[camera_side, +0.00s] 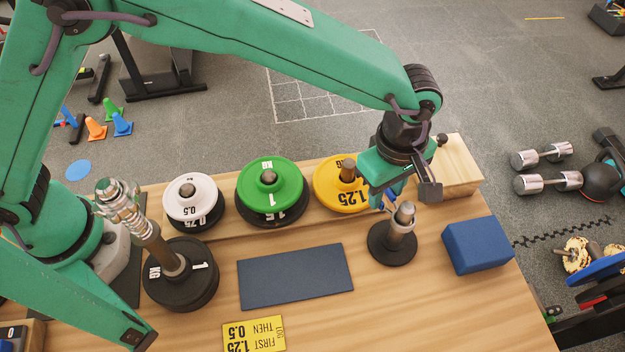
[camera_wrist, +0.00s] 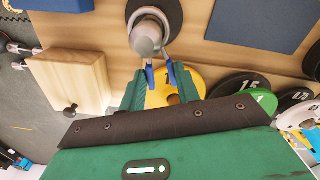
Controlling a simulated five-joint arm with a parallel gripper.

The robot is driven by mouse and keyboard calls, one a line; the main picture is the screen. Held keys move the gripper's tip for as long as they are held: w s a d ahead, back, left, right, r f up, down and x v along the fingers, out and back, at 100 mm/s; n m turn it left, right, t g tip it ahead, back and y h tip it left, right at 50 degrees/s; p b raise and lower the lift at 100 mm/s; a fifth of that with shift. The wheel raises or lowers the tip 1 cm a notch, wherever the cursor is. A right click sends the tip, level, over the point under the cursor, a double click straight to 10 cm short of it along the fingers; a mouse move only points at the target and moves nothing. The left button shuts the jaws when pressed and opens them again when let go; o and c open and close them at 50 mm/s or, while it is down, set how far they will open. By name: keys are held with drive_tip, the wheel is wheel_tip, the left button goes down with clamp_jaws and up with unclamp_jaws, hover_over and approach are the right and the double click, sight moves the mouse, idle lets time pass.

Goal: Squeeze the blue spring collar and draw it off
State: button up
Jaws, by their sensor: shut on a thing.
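The blue spring collar (camera_wrist: 171,73) shows its two blue grips between my jaws in the wrist view. A bit of its blue also shows in the side view (camera_side: 391,199). My gripper (camera_side: 383,198), also in the wrist view (camera_wrist: 160,78), is shut on these grips. The collar's metal coil appears to be around the upper part of the upright steel post (camera_side: 405,217); how far down it sits is hard to tell. The post stands upright on a round black base (camera_side: 388,256), which carries no coloured plate. My gripper is just behind the post.
Behind stand pegs with white (camera_side: 176,207), green (camera_side: 291,176) and yellow plates (camera_side: 326,186). A blue block (camera_side: 477,245) is at the right, a wooden block (camera_side: 459,166) behind it. A dark mat (camera_side: 295,277) and yellow card (camera_side: 253,335) lie in front. Black plates (camera_side: 204,285) hold a chrome-collared bar.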

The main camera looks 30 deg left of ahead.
wheel_tip(320, 180, up, 8)
drive_tip(key=shift+r, duration=0.2)
idle(1.8)
drive_tip(key=shift+s, duration=0.15)
idle(0.4)
